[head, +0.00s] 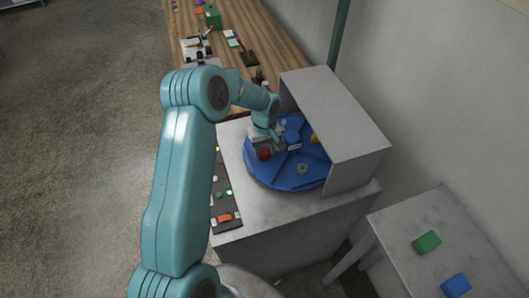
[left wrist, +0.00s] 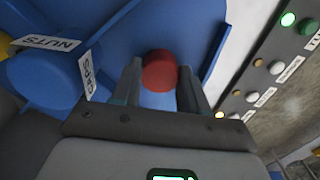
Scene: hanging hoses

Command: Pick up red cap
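The red cap (head: 264,153) is at the left side of the blue round divided tray (head: 293,183) in the head view. In the left wrist view the red cap (left wrist: 160,70) sits between the fingertips of my left gripper (left wrist: 160,78), with a finger against each side and no clear gap. My left gripper (head: 266,142) reaches down over the tray's near-left part. A label reading CAPS (left wrist: 88,74) is beside the fingers. I cannot tell whether the cap is clear of the tray floor. My right gripper is not in view.
A grey housing (head: 335,115) covers the tray's right side. A control panel (head: 226,190) with lit buttons lies left of the tray. A NUTS label (left wrist: 45,44) marks another section. A side table (head: 450,235) holds a green block (head: 427,242) and a blue block (head: 456,286).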

